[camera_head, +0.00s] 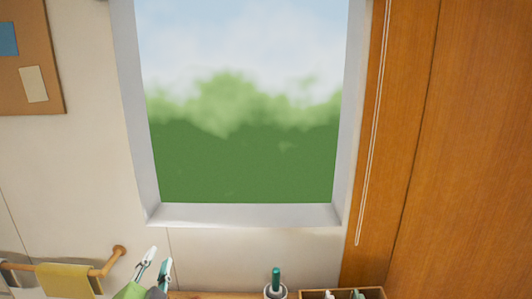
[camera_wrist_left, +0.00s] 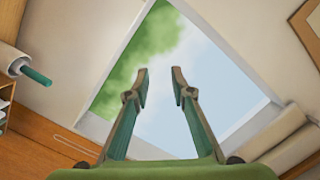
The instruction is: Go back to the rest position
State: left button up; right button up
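My left gripper (camera_head: 155,262) shows at the bottom left of the head view, pointing up, with its two fingers apart and nothing between them. In the left wrist view its fingers (camera_wrist_left: 160,88) are also apart and empty, with the window and sky behind them. The gripper is in front of the wall below the window's left corner, touching nothing that I can see. My right gripper is in neither view.
A window (camera_head: 240,110) fills the middle of the head view. A wooden rail with a yellow towel (camera_head: 68,281) is at the lower left. A cup with a green-topped item (camera_head: 276,283) and a wooden box (camera_head: 375,292) stand at the bottom edge. A wooden panel (camera_head: 475,150) is at right.

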pick_arm(q)
jog(key=s+f+n+g, duration=0.25)
jog(key=s+f, duration=0.35)
jog(key=f, duration=0.3)
jog(key=s+f+n+g, duration=0.1)
jog(key=s+f+g, duration=0.35)
jog(key=f, duration=0.35)
jog(key=s+d+f+n+g+h, duration=0.1)
jog(key=s+d+f+g, duration=0.15)
jog(key=s+f, duration=0.5)
jog(key=s+d+f+n+g+h, duration=0.15)
jog(key=s+f+g, duration=0.3)
jog(key=s, duration=0.65)
notch_tip(320, 180, down, 34)
jog(key=s+b, duration=0.3)
jog(key=b, duration=0.5)
jog(key=s+a+f+g+b, duration=0.1)
jog(key=s+a+f+b, duration=0.1)
jog(key=s+f, duration=0.6)
jog(key=s+a+f+b, duration=0.1)
jog(key=s+f+b, duration=0.3)
jog(key=s+f, duration=0.4)
notch_tip(320, 180, down, 6)
jog(key=shift+a+r+g, duration=0.1)
jog(key=shift+a+g, duration=0.25)
jog(key=shift+g, duration=0.05)
